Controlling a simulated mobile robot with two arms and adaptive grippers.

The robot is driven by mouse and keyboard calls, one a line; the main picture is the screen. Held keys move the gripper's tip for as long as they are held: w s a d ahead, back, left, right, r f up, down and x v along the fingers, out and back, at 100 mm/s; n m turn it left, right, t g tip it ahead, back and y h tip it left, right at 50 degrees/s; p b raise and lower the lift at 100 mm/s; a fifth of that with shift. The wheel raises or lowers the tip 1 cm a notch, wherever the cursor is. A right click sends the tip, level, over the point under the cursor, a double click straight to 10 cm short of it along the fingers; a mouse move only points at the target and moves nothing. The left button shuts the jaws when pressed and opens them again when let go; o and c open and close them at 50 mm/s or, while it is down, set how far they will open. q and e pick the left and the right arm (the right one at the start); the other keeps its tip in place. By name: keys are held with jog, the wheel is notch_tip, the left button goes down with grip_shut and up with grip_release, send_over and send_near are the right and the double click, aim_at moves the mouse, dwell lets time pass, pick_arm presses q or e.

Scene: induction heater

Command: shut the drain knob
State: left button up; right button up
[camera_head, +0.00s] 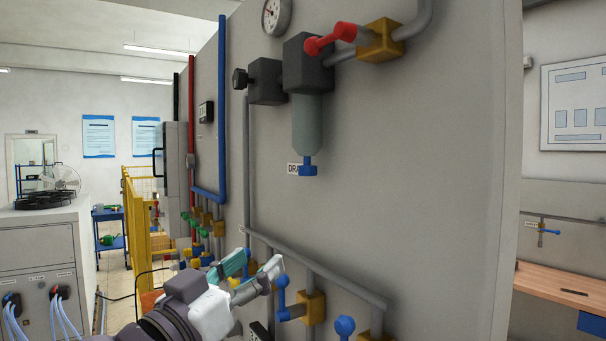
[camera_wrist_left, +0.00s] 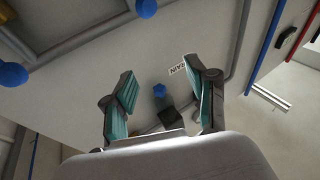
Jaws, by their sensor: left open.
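The drain knob (camera_head: 308,168) is a small blue knob at the bottom of the grey filter bowl (camera_head: 307,122) on the grey wall panel. A partly covered white label (camera_head: 292,169) is beside it. My left gripper (camera_head: 258,267) is open and empty, below and left of the knob in the head view, apart from it. In the left wrist view the drain knob (camera_wrist_left: 159,90) appears between the open fingers (camera_wrist_left: 162,72), farther off, with the DRAIN label (camera_wrist_left: 178,70) beside it. I cannot tell the knob's setting. My right gripper is not in view.
A red-handled valve (camera_head: 330,40) and a gauge (camera_head: 277,15) sit above the bowl. Grey pipes (camera_head: 320,268) with blue-handled valves (camera_head: 282,290) run low on the panel near my left gripper. The panel right of the bowl is bare.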

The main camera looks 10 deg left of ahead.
pick_arm(q)
jog(key=m+t+h, duration=0.1)
jog(key=h, duration=0.1)
send_near(303, 175)
jog(key=p+x, duration=0.5)
jog(key=x, duration=0.4)
jog(key=shift+w+r+p, duration=0.15)
jog(key=shift+w+p, duration=0.15)
jog(key=shift+p, duration=0.05)
jog(key=shift+w+d, duration=0.2)
jog(key=shift+w, duration=0.2)
grip_shut()
